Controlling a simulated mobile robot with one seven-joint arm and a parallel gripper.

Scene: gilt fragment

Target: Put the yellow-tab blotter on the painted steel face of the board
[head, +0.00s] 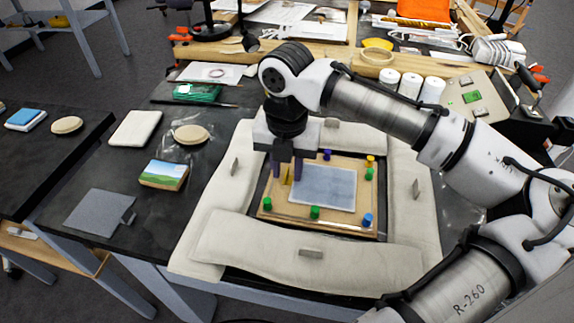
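A wooden board (268,208) lies flat inside a ring of pale padded strips, with coloured knobs around its edge. A mottled blue-grey rectangle (322,188) lies on its middle; I cannot tell whether this is the blotter or the painted steel face. A small upright yellow tab (287,177) stands at the rectangle's left side. My gripper (287,173) is low over the board's left part, its purple fingers apart on either side of the tab. Whether the fingers touch the tab is too small to tell. A grey sheet with a grey tab (95,212) lies at the left.
Padded strips (225,240) with upright grey tabs surround the board. A landscape-printed block (164,175), a white pad (135,128) and a round beige disc (191,134) lie to the left. White rolls (410,85) and a control box (470,97) stand behind my arm.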

